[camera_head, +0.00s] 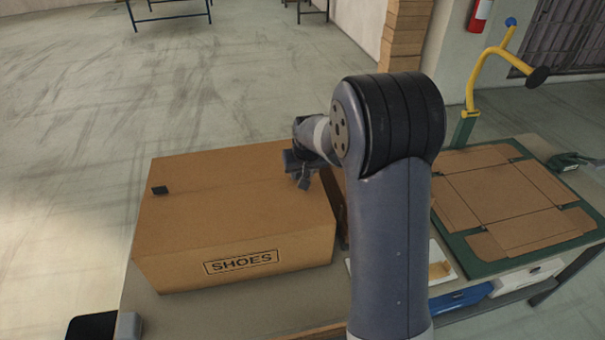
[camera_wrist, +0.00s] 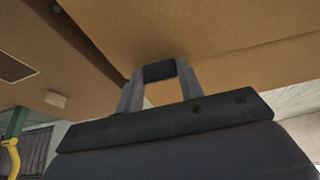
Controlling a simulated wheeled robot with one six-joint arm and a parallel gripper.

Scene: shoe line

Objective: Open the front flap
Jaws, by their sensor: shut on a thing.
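A brown cardboard box (camera_head: 235,220) marked SHOES stands on the table, its top flaps looking closed and flat. A seam runs across the top between the front flap (camera_head: 230,215) and the rear flap (camera_head: 220,168). A black tab (camera_head: 160,190) sits at the left end of the seam. My gripper (camera_head: 303,180) is at the box's right upper edge, partly hidden by my arm. In the wrist view my gripper (camera_wrist: 160,80) has its two fingers on either side of another black tab (camera_wrist: 160,71), shut on it, against the cardboard.
Right of my arm, a flattened cardboard blank (camera_head: 505,195) lies on a green board (camera_head: 462,243). A white tray (camera_head: 442,255) sits near the front edge. A yellow stand (camera_head: 490,62) rises behind the board.

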